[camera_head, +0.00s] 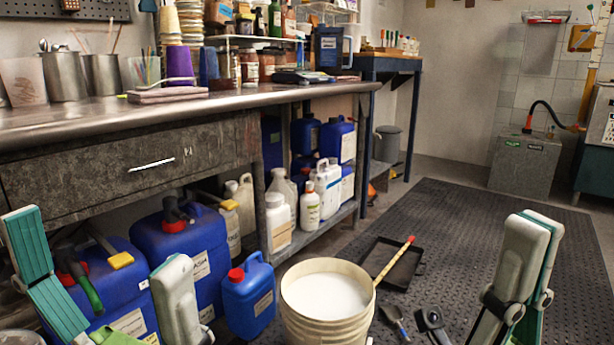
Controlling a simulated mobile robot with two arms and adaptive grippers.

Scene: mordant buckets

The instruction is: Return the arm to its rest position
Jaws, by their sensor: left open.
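My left gripper (98,238) is at the lower left, in front of the blue canisters under the bench. Its two teal-and-white fingers stand wide apart with nothing between them. My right gripper (527,265) is at the lower right, above the dark mat. Its fingers are seen nearly edge-on and overlap, so I cannot tell its opening. No object shows in it. A cream bucket (329,325) of white liquid stands on the floor between the two grippers, apart from both.
The metal-topped bench (245,101) with its drawer runs along the left, above my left gripper. A blue jerrycan (247,300) with a red cap stands beside the bucket. A black tray (389,262) with a stick across it lies behind. The dark mat (465,215) is mostly clear.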

